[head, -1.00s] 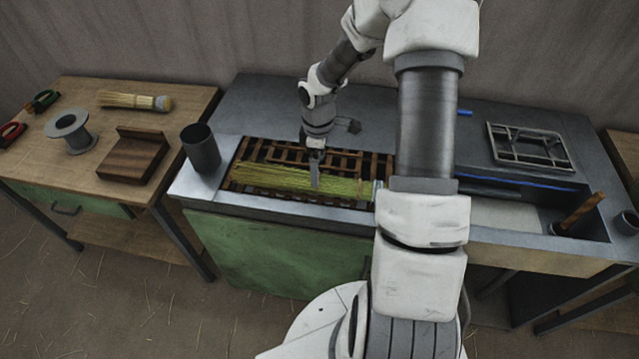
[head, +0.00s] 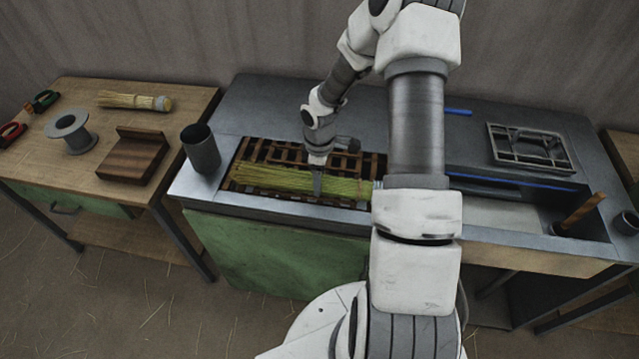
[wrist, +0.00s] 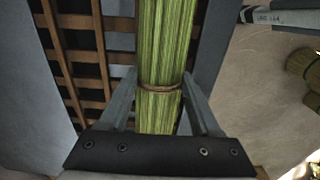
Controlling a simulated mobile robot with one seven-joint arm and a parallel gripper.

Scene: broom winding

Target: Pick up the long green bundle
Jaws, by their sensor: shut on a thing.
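The long green bundle (head: 270,179) lies lengthwise over the slatted wooden rack in the bench recess. In the wrist view the bundle (wrist: 164,45) runs between my two fingers, with a thin brown tie (wrist: 160,88) around it. My gripper (head: 317,184) is shut on the bundle near its middle. It also shows in the wrist view (wrist: 160,95), with a finger on each side of the stalks. The bundle's right end is partly hidden behind my arm. I cannot tell whether the bundle is clear of the rack.
The slatted rack (head: 347,162) sits in the metal bench (head: 280,100). A dark cup (head: 202,150) stands at its left. The left table holds a wooden block (head: 135,158), a spool (head: 70,132) and a finished brush (head: 135,101). A metal frame (head: 530,147) lies at right.

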